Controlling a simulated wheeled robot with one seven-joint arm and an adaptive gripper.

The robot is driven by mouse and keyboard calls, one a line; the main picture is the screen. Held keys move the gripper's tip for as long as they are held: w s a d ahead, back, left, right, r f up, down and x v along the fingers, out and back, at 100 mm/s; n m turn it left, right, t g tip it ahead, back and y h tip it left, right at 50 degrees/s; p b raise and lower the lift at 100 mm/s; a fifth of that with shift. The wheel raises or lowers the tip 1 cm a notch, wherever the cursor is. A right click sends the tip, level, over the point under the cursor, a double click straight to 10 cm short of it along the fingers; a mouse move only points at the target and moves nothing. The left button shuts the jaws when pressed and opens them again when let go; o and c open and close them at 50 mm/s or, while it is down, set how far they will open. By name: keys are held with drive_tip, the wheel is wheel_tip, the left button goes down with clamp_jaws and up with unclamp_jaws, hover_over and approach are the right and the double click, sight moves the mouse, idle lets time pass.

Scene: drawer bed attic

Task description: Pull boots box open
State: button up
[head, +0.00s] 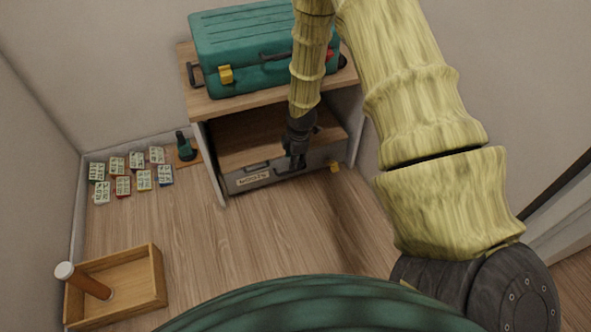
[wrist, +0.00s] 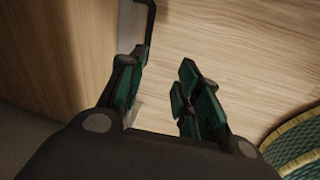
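The boots box (head: 275,175) is a grey-fronted drawer low in a wooden cabinet, with a small pale label (head: 252,179) on its front; the lettering is hard to read. My gripper (head: 295,160) is at the drawer front, right of the label, pointing down. In the wrist view my gripper (wrist: 160,92) has its two dark green fingers apart with nothing visible between them. A dark bent bar, likely a handle (wrist: 149,22), shows just beyond the left finger. I cannot tell whether they touch. My gripper partly hides the drawer's front.
A teal case (head: 250,45) sits on the cabinet top (head: 215,105). Several small patterned cards (head: 144,180) and a dark green bottle-like object (head: 185,147) are on the left. A wooden tray (head: 150,270) holding a cylinder (head: 88,283) lies front left. The floor (head: 220,240) before the drawer is clear.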

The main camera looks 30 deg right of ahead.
sight(295, 171)
drive_tip(key=shift+n, duration=0.5)
drive_tip(key=w+d+f+b, duration=0.1)
drive_tip(key=f+b, duration=0.1)
drive_tip(key=f, duration=0.1)
drive_tip(key=w+d+f+b, duration=0.1)
drive_tip(key=f+b, duration=0.1)
drive_tip(key=f, duration=0.2)
drive_tip(key=w+d+f+b, duration=0.1)
drive_tip(key=w+f+b, duration=0.1)
drive_tip(key=f+b, duration=0.1)
drive_tip(key=shift+f, duration=0.75)
clamp_jaws()
